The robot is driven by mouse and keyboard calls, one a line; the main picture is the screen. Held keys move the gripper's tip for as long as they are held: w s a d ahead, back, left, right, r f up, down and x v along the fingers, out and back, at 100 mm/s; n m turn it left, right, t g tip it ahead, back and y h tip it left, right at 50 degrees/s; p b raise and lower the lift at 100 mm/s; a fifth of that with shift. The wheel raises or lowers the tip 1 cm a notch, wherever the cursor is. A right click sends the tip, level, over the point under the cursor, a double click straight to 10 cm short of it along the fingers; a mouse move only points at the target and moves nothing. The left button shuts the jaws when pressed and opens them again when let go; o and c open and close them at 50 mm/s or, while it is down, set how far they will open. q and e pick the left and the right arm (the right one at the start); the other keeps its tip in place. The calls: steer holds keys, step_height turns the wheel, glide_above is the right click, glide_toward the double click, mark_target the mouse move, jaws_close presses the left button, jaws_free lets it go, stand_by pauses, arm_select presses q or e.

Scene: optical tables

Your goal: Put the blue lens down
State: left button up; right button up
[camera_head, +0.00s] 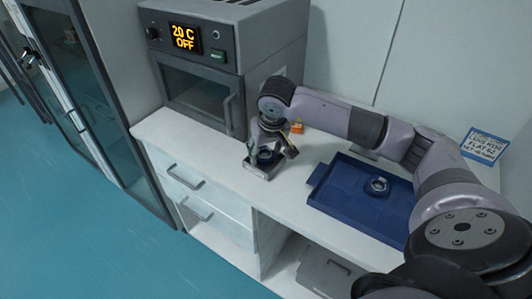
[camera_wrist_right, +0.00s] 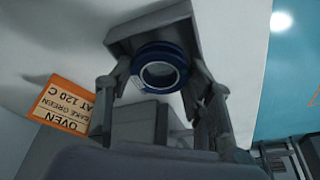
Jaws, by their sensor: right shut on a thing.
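The blue lens (camera_head: 265,156) is a dark blue ring with a clear centre. My right gripper (camera_head: 272,152) is shut on it over the counter, in front of the oven. In the right wrist view the lens (camera_wrist_right: 160,68) sits between the two fingers of the right gripper (camera_wrist_right: 160,95). A grey square holder (camera_head: 262,170) stands on the counter under the lens, and it shows behind the lens in the wrist view (camera_wrist_right: 150,25). I cannot tell whether the lens touches the holder. My left gripper is out of view.
A blue tray (camera_head: 335,190) to the right holds another ring-shaped lens (camera_head: 377,186). An oven (camera_head: 205,85) reading 20 C OFF stands behind left. An orange oven label (camera_head: 297,127) stands close behind the gripper. The counter's front edge is near the holder.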

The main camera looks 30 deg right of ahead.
steer(key=shift+s+a+f+g+b, duration=0.1)
steer(key=shift+s+f+g+b, duration=0.15)
steer(key=shift+f, duration=0.35)
steer(key=shift+s+f+g+b, duration=0.1)
steer(key=shift+s+f, duration=0.2)
steer(key=shift+f, duration=0.3)
steer(key=o, duration=0.8)
steer(key=shift+o, duration=1.4)
steer(key=shift+w+a+f, duration=0.1)
steer(key=shift+w+f, duration=0.05)
steer(key=shift+w, duration=0.1)
steer(key=shift+o, duration=1)
steer(key=shift+w+d+r, duration=0.15)
steer(key=shift+d+r, duration=0.05)
steer(key=shift+d, duration=0.05)
steer(key=shift+r+p, duration=0.45)
steer(key=shift+p, duration=0.15)
steer(key=shift+w+r+p, duration=0.1)
steer(key=shift+r+p, duration=0.3)
steer(key=shift+p, duration=0.1)
steer(key=b+v, duration=0.2)
steer(key=v, duration=0.9)
steer(key=shift+s+r, duration=0.25)
steer(key=shift+r, duration=0.05)
